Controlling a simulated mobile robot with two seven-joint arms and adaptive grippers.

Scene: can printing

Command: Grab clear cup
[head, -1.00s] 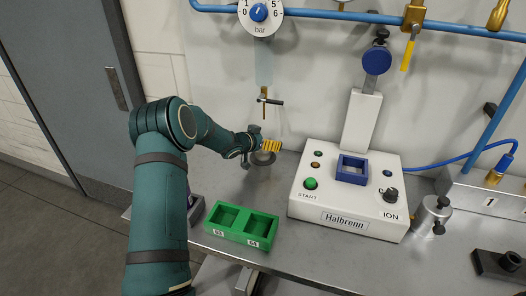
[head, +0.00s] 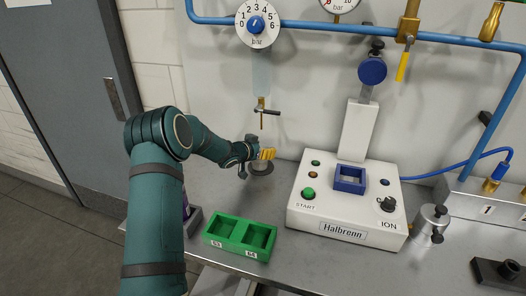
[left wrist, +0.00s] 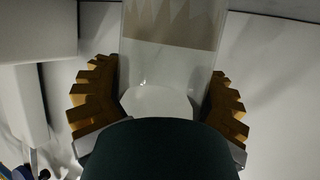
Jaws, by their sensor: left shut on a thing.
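The clear cup (left wrist: 172,65) stands out in the left wrist view as a see-through wall with a pale round bottom, between the yellow fingers of my left gripper (left wrist: 162,80). The fingers are shut on its two sides. In the head view my left gripper (head: 267,154) is low at the back of the bench, just above a dark round disc (head: 261,169) and below a brass tap (head: 262,110). The cup itself can hardly be made out there. I cannot tell whether it touches the disc. My right gripper is not in view.
A green two-pocket tray (head: 240,236) sits near the bench's front edge. The white Halbrenn machine (head: 345,215) with a blue square frame (head: 350,180) stands right of my gripper. A blue pipe (head: 330,25) runs along the wall above. The metal bench (head: 235,200) is bare between tray and disc.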

